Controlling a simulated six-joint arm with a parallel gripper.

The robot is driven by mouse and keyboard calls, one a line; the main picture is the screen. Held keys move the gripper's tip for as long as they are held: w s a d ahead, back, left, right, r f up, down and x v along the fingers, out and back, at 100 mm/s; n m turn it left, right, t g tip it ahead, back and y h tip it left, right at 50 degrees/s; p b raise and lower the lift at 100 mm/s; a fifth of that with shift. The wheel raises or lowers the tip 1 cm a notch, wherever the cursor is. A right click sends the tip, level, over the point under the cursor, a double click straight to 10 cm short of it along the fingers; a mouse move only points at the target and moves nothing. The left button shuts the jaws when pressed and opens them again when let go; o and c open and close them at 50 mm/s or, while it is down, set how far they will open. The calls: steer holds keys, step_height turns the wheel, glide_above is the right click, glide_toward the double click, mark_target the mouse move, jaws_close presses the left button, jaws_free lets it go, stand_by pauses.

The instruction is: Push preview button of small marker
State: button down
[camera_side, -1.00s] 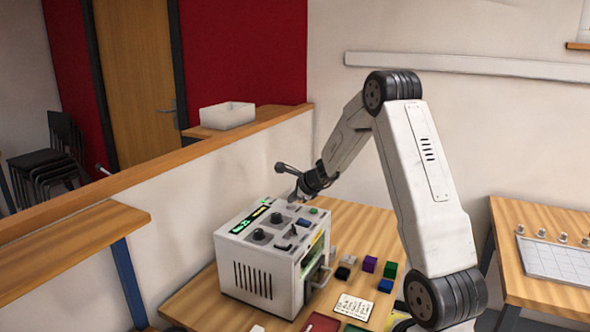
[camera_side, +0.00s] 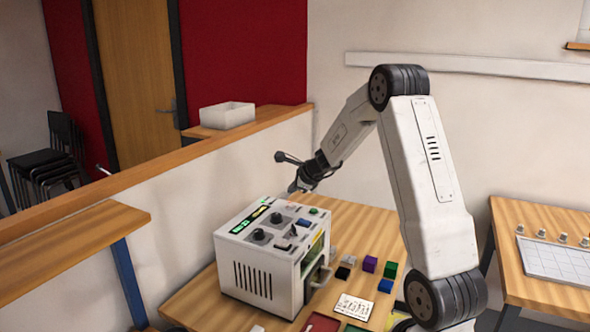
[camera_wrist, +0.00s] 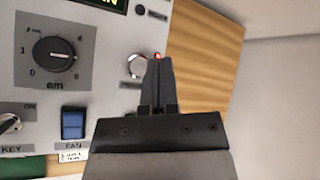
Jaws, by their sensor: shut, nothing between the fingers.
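The small marker (camera_side: 262,275) is a white box with a control panel on top, standing on the wooden table. My gripper (camera_side: 292,187) is shut and empty, a little above the back part of the panel. In the wrist view its closed fingertips (camera_wrist: 157,62) point at the panel's edge. They partly cover a round silver-ringed control (camera_wrist: 136,66), with a small red glow at the tips. I cannot read which control is the preview button. A black dial (camera_wrist: 55,54) and a blue FAN switch (camera_wrist: 73,124) lie left of the fingers.
Several coloured cubes (camera_side: 369,264) and a printed card (camera_side: 354,307) lie on the table right of the marker. A low wall with a wooden ledge (camera_side: 160,168) runs behind. A second table (camera_side: 540,259) stands at the right.

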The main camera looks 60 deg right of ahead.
mark_target(293, 205)
steer(key=shift+r, duration=1.8)
